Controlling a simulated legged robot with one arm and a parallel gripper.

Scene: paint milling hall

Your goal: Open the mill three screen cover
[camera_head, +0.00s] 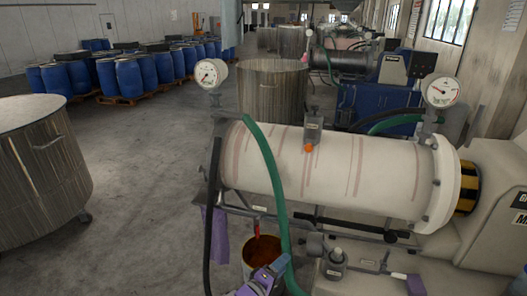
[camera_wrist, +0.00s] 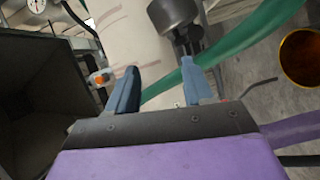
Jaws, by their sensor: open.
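A horizontal white mill cylinder (camera_head: 335,172) with reddish streaks and flanged ends fills the right half of the head view. Its pale body also shows in the wrist view (camera_wrist: 118,38). I cannot tell which part is the screen cover, and no full mill number is readable. My gripper (camera_wrist: 162,74) is open and empty, its two blue-grey fingers apart. In the head view my gripper (camera_head: 272,278) is low, below the cylinder's left half, beside a bucket. A dark grey round fitting (camera_wrist: 176,14) is just beyond the fingers; contact is unclear.
A green hose (camera_head: 272,175) hangs across the cylinder's left end and passes behind the right finger in the wrist view. A bucket of orange-brown liquid (camera_head: 261,249) stands below. Gauges (camera_head: 212,73) rise above. A steel vat (camera_head: 42,160) stands left; floor between is clear.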

